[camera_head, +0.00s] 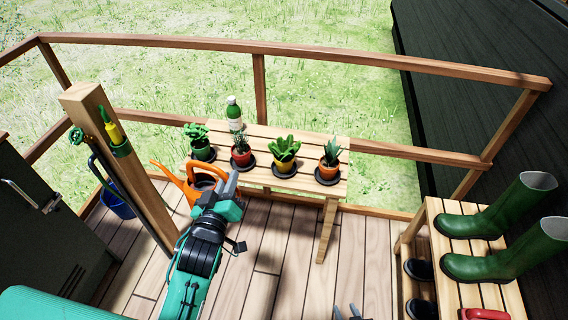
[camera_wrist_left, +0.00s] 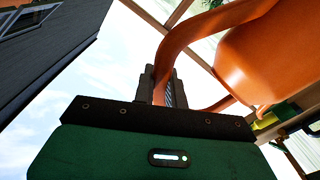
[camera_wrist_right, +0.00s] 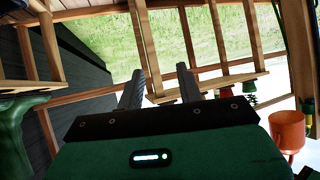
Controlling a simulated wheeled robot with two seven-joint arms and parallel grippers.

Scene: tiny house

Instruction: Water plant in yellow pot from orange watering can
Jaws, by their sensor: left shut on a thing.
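The orange watering can (camera_head: 205,180) hangs near the front left of the slatted plant table, its spout (camera_head: 167,174) pointing left. My left gripper (camera_head: 229,187) is shut on its handle, and the handle also passes between the fingers (camera_wrist_left: 163,88) in the left wrist view. My left gripper hides part of the can. The plant in the yellow pot (camera_head: 284,168) stands on a dark saucer on the table, to the right of the can. My right gripper (camera_wrist_right: 160,85) is open and empty; only its fingertips show at the bottom of the head view (camera_head: 350,311).
Plants in a green pot (camera_head: 202,153), red pot (camera_head: 242,158) and orange pot (camera_head: 328,171) share the table (camera_head: 305,147), with a bottle (camera_head: 234,112) behind. A wooden post (camera_head: 125,170) stands left. Green boots (camera_head: 500,210) stand on a rack at right. The middle deck is clear.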

